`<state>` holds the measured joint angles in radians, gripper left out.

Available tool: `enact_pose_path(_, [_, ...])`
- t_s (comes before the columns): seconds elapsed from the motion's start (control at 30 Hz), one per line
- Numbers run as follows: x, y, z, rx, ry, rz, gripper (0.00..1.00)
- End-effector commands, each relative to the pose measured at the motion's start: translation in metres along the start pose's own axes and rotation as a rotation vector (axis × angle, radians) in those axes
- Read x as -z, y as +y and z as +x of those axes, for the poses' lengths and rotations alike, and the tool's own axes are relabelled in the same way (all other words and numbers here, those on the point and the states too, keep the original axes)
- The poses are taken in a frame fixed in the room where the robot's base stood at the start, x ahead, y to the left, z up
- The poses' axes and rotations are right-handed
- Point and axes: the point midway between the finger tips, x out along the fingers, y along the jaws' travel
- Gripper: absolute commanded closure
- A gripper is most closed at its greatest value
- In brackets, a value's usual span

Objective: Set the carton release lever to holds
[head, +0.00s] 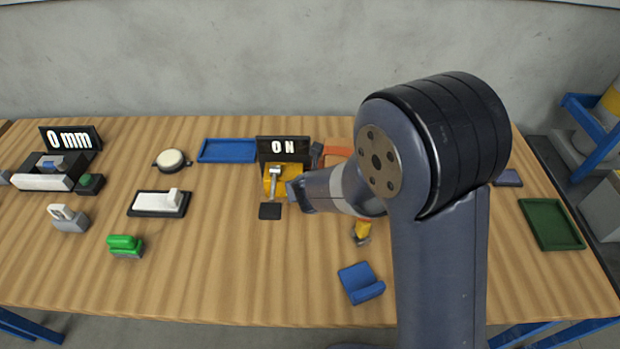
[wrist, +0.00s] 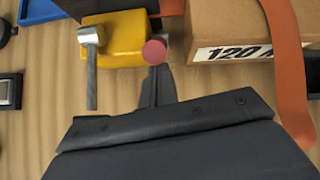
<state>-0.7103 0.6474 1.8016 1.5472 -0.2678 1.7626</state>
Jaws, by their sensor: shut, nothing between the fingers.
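A yellow block (head: 269,184) with a metal lever (head: 274,182) stands in front of a black sign (head: 284,150) reading "ON". In the wrist view the lever (wrist: 91,75) has a thick silver head on the yellow block (wrist: 125,35), and its rod points down the picture. A red round knob (wrist: 154,50) shows just beyond my fingertips; I cannot tell if they touch it. My gripper (wrist: 158,72) is shut and empty, right of the lever. A cardboard carton (wrist: 240,28) labelled "120" stands right of the block.
A blue tray (head: 228,150) lies behind left, and a dark square (head: 270,211) lies in front of the lever. A blue holder (head: 361,283) stands near the front edge. My arm hides much of the right side.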

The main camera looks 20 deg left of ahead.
Motion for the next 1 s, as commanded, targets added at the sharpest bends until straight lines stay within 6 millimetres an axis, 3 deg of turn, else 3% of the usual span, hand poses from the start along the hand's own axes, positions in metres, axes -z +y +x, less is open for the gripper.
enact_pose_path(1.0, [-0.029, -0.006, -0.001, 0.003, -0.006, 0.001, 1.0])
